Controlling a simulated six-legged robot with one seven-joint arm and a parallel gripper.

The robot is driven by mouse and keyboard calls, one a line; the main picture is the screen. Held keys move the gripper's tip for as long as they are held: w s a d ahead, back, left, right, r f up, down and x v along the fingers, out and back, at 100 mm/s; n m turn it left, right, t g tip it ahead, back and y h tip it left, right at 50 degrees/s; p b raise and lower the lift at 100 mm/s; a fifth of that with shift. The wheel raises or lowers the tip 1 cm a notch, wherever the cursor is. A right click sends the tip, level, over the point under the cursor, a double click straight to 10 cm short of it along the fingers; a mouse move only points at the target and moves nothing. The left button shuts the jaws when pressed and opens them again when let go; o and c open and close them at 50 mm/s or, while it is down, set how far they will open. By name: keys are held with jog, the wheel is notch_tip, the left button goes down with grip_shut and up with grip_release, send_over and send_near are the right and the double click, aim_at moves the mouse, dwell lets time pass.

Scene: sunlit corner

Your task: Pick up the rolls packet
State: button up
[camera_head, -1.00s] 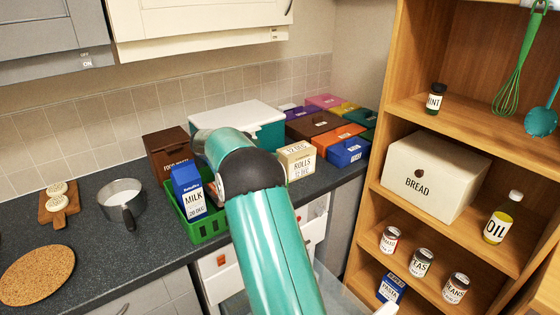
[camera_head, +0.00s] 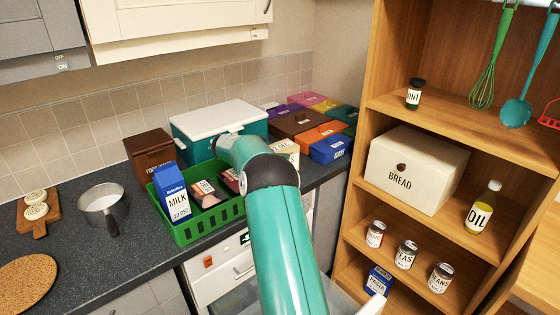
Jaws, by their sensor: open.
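The rolls packet (camera_head: 287,148) is cream with dark lettering. It stands on the dark worktop at the right end of the green basket, and my teal arm hides most of it. My arm reaches up from the bottom of the picture and bends over the basket. My gripper is hidden behind the arm, so its fingers and its distance to the packet do not show.
The green basket (camera_head: 210,227) holds a milk carton (camera_head: 172,192) and other packets. A teal box with a white lid (camera_head: 218,118) stands behind. Coloured boxes (camera_head: 325,131) fill the right corner. A wooden shelf unit (camera_head: 355,183) with a bread bin (camera_head: 412,172) rises at right.

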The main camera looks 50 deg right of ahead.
jog(key=shift+d+f, duration=0.2)
jog(key=shift+d, duration=0.25)
jog(key=shift+r, duration=0.1)
jog(key=c, duration=1.6)
jog(key=shift+r, duration=0.1)
